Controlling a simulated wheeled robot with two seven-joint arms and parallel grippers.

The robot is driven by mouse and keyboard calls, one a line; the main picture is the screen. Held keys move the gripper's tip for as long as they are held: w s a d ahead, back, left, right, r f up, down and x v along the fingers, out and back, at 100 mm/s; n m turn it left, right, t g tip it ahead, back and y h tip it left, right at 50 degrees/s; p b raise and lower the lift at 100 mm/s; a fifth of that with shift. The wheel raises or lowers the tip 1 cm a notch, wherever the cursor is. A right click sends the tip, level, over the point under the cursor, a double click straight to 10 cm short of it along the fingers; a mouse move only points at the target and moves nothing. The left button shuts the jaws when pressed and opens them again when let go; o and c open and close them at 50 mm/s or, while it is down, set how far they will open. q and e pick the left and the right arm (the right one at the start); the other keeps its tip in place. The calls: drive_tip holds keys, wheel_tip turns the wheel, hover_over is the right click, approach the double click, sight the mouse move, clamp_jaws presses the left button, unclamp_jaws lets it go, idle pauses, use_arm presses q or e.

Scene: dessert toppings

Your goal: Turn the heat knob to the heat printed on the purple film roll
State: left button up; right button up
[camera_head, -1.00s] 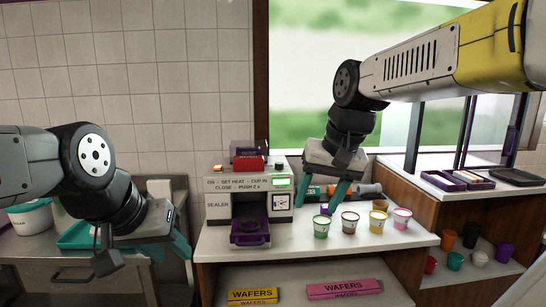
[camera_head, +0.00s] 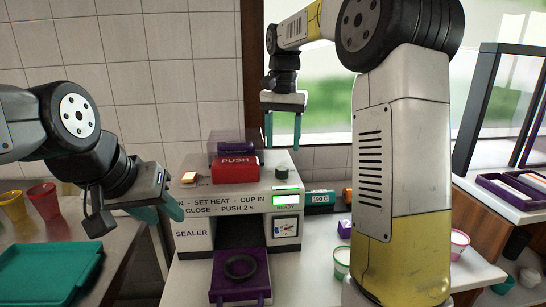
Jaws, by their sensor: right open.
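The sealer (camera_head: 192,228) stands on the counter at the middle of the head view. My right gripper (camera_head: 283,146) is open and empty, fingers down, above and apart from the green knob. My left gripper (camera_head: 164,209) is left of the sealer; its finger gap is unclear.
A teal roll (camera_head: 320,198) marked 190 C and an orange item (camera_head: 347,196) lie right of the sealer. My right arm hides part of the counter and cups. A purple tray (camera_head: 240,292) sticks out of the sealer's front. A teal tray (camera_head: 48,272) is at left.

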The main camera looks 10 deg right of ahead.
sight(282, 168)
drive_tip(key=shift+w+f, duration=0.15)
drive_tip(key=shift+w, duration=0.15)
wheel_tip(282, 168, down, 8)
drive_tip(key=shift+s+r, duration=0.1)
drive_tip(key=shift+r, duration=0.1)
